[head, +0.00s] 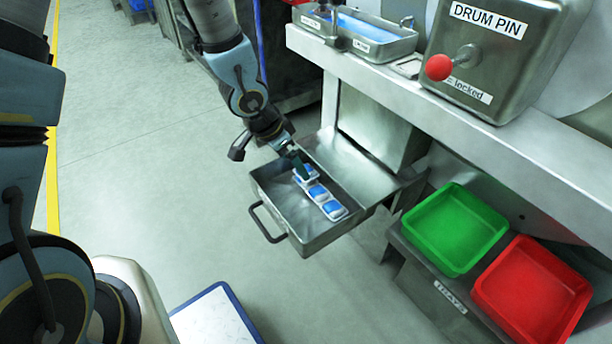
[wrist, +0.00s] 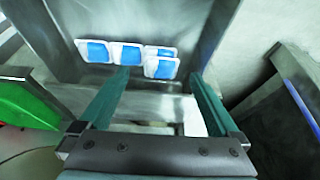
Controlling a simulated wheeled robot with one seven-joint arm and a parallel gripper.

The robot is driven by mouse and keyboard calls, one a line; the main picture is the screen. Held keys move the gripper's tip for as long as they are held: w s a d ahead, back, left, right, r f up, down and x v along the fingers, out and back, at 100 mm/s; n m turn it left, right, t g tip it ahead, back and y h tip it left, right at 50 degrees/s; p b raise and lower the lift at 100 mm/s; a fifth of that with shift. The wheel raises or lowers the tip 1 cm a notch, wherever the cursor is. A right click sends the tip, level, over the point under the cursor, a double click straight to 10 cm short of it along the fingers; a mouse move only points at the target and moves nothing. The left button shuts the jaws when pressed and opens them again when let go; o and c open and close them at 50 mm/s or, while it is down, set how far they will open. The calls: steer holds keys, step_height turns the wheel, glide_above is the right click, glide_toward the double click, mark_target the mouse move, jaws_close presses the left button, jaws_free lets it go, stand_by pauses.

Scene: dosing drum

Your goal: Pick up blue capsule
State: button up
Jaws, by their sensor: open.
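Several blue capsules (head: 318,192) in white-rimmed packs lie in a row in an open metal drawer (head: 272,196). My gripper (head: 302,168) reaches down into the drawer at the far end of the row and partly hides the capsule there. In the wrist view my gripper (wrist: 160,74) has its two green fingers spread wide with nothing held between them. I cannot tell the fingertips' exact height above the packs.
A worktop (head: 480,110) overhangs behind, with a metal tray of blue contents (head: 372,32) and a drum pin box (head: 500,55) with a red knob. A green tray (head: 455,228) and red tray (head: 532,292) stand right.

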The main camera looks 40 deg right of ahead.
steer(key=b+x, duration=0.1)
steer(key=x, duration=0.1)
steer(key=b+x, duration=0.1)
steer(key=x, duration=0.2)
steer(key=shift+w+d, duration=0.15)
steer(key=shift+d, duration=0.15)
steer(key=c, duration=0.7)
